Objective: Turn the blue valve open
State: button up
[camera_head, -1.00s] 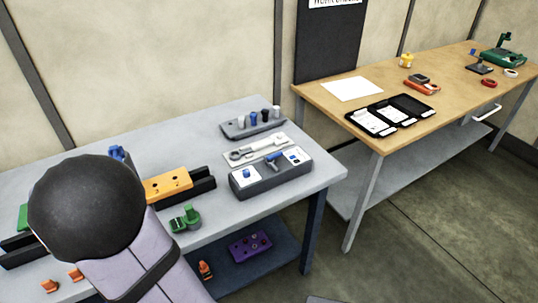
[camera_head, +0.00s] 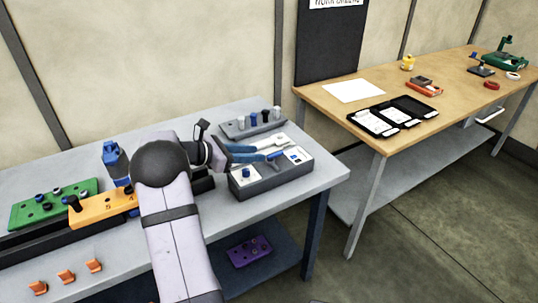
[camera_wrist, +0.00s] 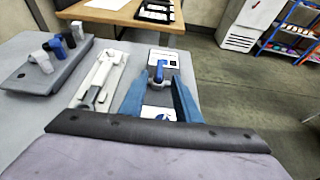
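The blue valve handle (camera_head: 277,155) is a small lever on top of a dark grey box (camera_head: 275,183) at the right end of the grey table. In the wrist view the same handle (camera_wrist: 159,70) stands on a white plate, in line with the gap between my fingers. My gripper (camera_head: 262,153) has blue fingers and is open, reaching over the box from the left. In the wrist view my gripper (camera_wrist: 158,80) has its fingertips on either side of the near end of the handle; contact cannot be told. A blue knob (camera_head: 245,173) sits at the box's near left.
A holder with several pegs (camera_head: 253,124) stands behind the box. A white wrench-shaped part (camera_wrist: 102,75) lies left of my fingers in the wrist view. Orange (camera_head: 100,207) and green (camera_head: 50,206) blocks lie left of my arm. The table's right edge is close to the box.

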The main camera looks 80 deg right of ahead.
aim_at(274, 154)
jog(key=shift+p+x, duration=0.85)
jog(key=shift+x, duration=2.6)
grip_shut()
